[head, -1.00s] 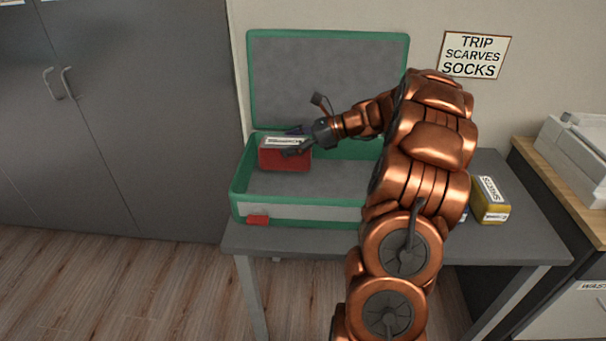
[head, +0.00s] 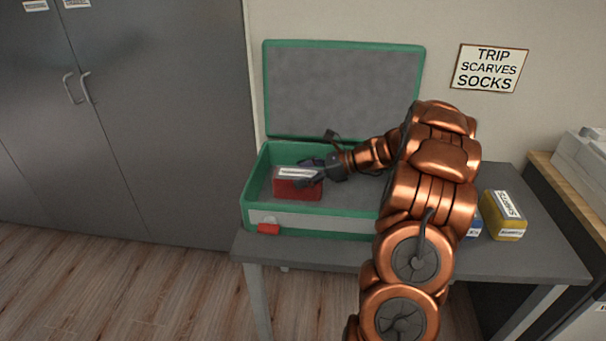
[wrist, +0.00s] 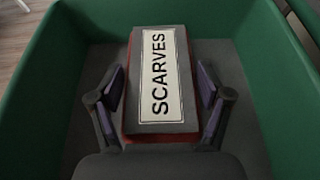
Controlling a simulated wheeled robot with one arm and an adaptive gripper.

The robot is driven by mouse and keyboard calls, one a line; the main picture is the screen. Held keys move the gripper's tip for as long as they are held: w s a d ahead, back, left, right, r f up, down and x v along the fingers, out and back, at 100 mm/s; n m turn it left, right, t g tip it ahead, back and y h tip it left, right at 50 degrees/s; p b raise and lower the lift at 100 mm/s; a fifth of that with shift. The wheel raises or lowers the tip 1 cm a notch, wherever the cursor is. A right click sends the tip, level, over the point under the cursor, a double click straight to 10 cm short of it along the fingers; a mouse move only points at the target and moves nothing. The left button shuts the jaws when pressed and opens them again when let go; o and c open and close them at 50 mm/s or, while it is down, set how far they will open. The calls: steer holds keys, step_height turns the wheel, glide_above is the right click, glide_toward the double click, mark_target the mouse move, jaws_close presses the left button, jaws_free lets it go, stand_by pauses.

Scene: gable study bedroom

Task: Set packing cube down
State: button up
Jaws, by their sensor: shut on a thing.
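The red packing cube (head: 297,188) has a dark top and a white label, which reads SCARVES in the wrist view (wrist: 158,75). It is inside the left part of the open green suitcase (head: 335,222), low between the walls. My gripper (head: 310,172) is shut on the cube, with one finger on each side of it in the wrist view (wrist: 163,105). Whether the cube's underside touches the grey suitcase floor is hidden. The suitcase lid (head: 343,90) stands open at the back.
A yellow packing cube (head: 504,214) and a partly hidden blue one (head: 474,226) are on the grey table (head: 540,258) to the right. A wall sign (head: 488,69) reads TRIP SCARVES SOCKS. Grey cabinets (head: 170,120) stand at left. The suitcase's right part is partly hidden by my arm.

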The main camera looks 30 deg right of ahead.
steer(key=shift+f, duration=0.1)
steer(key=o, duration=1.3)
steer(key=shift+c, duration=0.2)
steer(key=v, duration=1.2)
steer(key=s+a+r+n+g, duration=0.1)
steer(key=s+a+n+g, duration=0.2)
steer(key=a, duration=0.6)
steer(key=s+a+n+g+h, duration=0.1)
steer(key=s+a+n+g, duration=0.3)
steer(key=a, duration=0.6)
steer(key=a+r+n+g, duration=0.1)
steer(key=a+n, duration=0.4)
steer(key=a, duration=0.4)
steer(key=s+a+f+n+g+h, duration=0.1)
steer(key=s+a+n+g+h, duration=0.1)
steer(key=s+a+n, duration=0.3)
steer(key=s+a+f+n+g+h, duration=0.1)
steer(key=s+a+n+h, duration=0.15)
steer(key=s, duration=0.55)
steer(key=s+d+f+n+h, duration=0.2)
steer(key=s+n, duration=0.4)
steer(key=s, duration=0.5)
steer(key=d+h, duration=0.1)
steer(key=h, duration=0.1)
steer(key=shift+s+n+g+h+p, duration=0.3)
steer(key=shift+n+g+h+p, duration=0.05)
steer(key=shift+g, duration=0.05)
